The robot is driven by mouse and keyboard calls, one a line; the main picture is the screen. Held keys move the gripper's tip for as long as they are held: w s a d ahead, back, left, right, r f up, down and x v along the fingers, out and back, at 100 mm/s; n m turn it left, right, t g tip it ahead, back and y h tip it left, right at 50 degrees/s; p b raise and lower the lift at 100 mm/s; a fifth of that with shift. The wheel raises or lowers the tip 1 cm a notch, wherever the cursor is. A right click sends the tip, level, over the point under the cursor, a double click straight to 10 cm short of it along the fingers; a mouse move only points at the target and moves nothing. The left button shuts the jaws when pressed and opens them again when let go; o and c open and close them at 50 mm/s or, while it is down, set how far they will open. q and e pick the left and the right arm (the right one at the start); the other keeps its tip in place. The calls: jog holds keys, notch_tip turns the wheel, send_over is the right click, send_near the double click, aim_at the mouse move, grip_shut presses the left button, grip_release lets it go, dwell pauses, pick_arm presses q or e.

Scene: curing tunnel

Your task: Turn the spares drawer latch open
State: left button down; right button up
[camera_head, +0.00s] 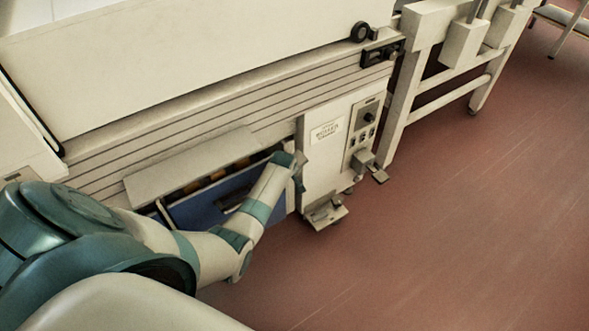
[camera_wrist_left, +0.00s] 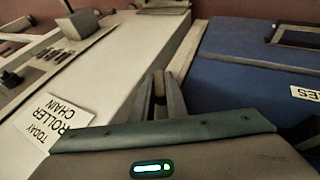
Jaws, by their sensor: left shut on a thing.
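The blue spares drawer (camera_head: 192,213) is low in the machine's side, under a raised beige flap. Its blue front and part of a white label also show at the right of the left wrist view (camera_wrist_left: 245,85). My left gripper (camera_head: 298,168) is at the drawer's right end, beside the white cabinet. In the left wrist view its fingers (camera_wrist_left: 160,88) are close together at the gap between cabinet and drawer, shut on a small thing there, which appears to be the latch. The fingers mostly hide it, so its angle cannot be told. My right gripper is not in view.
The white cabinet (camera_head: 322,165) with a control panel (camera_head: 365,132) stands right beside my left gripper. Its card (camera_wrist_left: 55,122) reads "TODAY ROLLER CHAIN". The beige flap (camera_head: 190,165) overhangs the drawer. Open red floor (camera_head: 450,220) lies to the right.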

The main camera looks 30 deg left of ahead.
pick_arm(q)
jog(key=shift+d+r+g+y+p, duration=0.1)
jog(key=shift+g+y+p, duration=0.25)
jog(key=shift+g, duration=0.25)
jog(key=shift+m+g, duration=0.3)
jog(key=shift+g, duration=0.3)
jog(key=shift+g+y, duration=0.25)
jog(key=shift+g, duration=0.15)
jog(key=shift+f+g+y+b, duration=0.2)
jog(key=shift+g+y+b, duration=0.1)
jog(key=shift+g+b, duration=0.4)
jog(key=shift+m, duration=0.3)
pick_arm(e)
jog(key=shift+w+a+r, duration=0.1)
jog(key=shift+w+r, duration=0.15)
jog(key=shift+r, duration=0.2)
pick_arm(q)
jog(key=c, duration=1.8)
grip_release()
jog(key=shift+o, duration=0.2)
